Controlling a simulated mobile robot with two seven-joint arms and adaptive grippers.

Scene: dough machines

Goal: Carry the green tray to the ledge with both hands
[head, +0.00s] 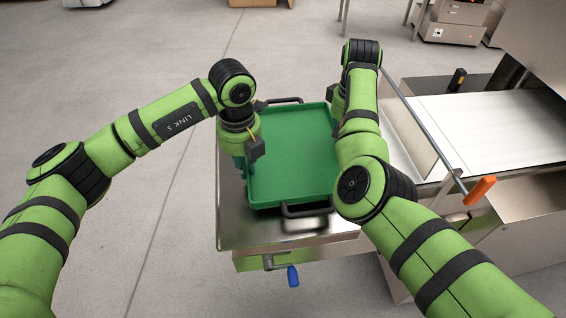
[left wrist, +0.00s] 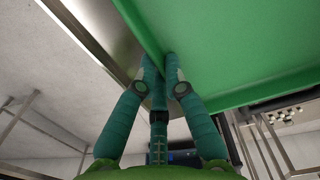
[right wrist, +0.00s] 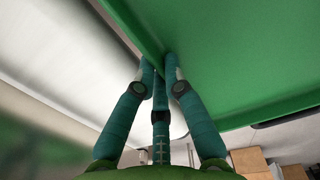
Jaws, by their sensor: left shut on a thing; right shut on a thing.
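The green tray (head: 290,155) with black end handles is over the steel ledge (head: 232,218) of the machine in the head view. I cannot tell whether it rests on the ledge or is just above it. My left gripper (head: 240,165) is at the tray's left side; in the left wrist view its fingers (left wrist: 160,68) are shut on the tray's rim (left wrist: 140,30). In the right wrist view my right gripper (right wrist: 157,68) is shut on the opposite rim (right wrist: 135,30). In the head view the right gripper is mostly hidden behind my right arm.
A white conveyor belt (head: 490,125) lies to the right of the tray, with a metal bar (head: 420,120) between. An orange handle (head: 480,190) and a blue handle (head: 293,276) stick out from the machine. Open floor (head: 150,60) lies at left.

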